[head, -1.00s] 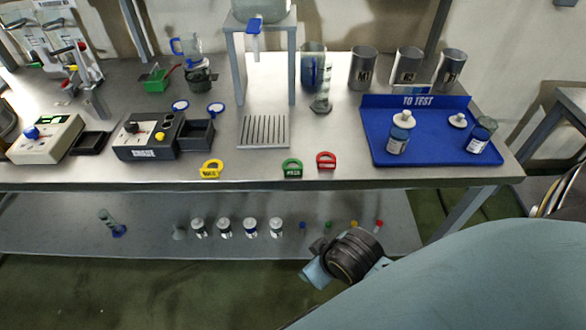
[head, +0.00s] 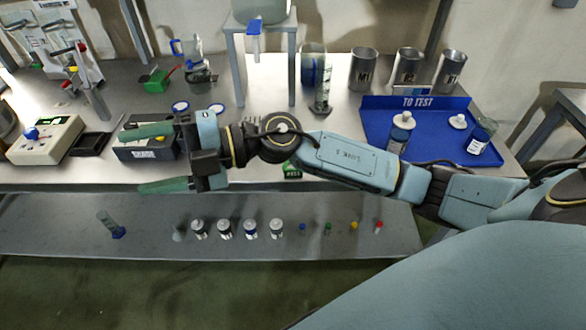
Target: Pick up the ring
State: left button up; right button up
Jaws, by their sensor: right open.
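My right gripper (head: 152,159) is open, with its two green fingers spread and pointing left over the table's front edge. The frames do not make clear which piece is the ring. Two small round blue-rimmed pieces (head: 180,107) lie on the table behind the gripper. A green D-shaped piece (head: 291,172) shows partly below my right arm at the front edge. The yellow and red D-shaped pieces are hidden behind my right gripper and arm. My left gripper is not in view.
A black device (head: 146,150) stands behind the fingers. A blue tray (head: 436,105) with bottles is at the right. A grey stand (head: 291,70) rises at the back. The lower shelf (head: 70,225) holds several small vials and caps.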

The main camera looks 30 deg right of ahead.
jog(key=d+f+n+g+h, duration=0.3)
jog(key=d+f+h, duration=0.1)
jog(key=f+h, duration=0.25)
jog(key=m+g+h, duration=0.1)
jog(key=m+h, duration=0.2)
jog(key=h, duration=0.9)
send_over(293, 169)
notch_tip(293, 169, down, 11)
jog(key=shift+d, duration=0.1)
jog(key=shift+f, duration=2.9)
jog(key=c, duration=1.1)
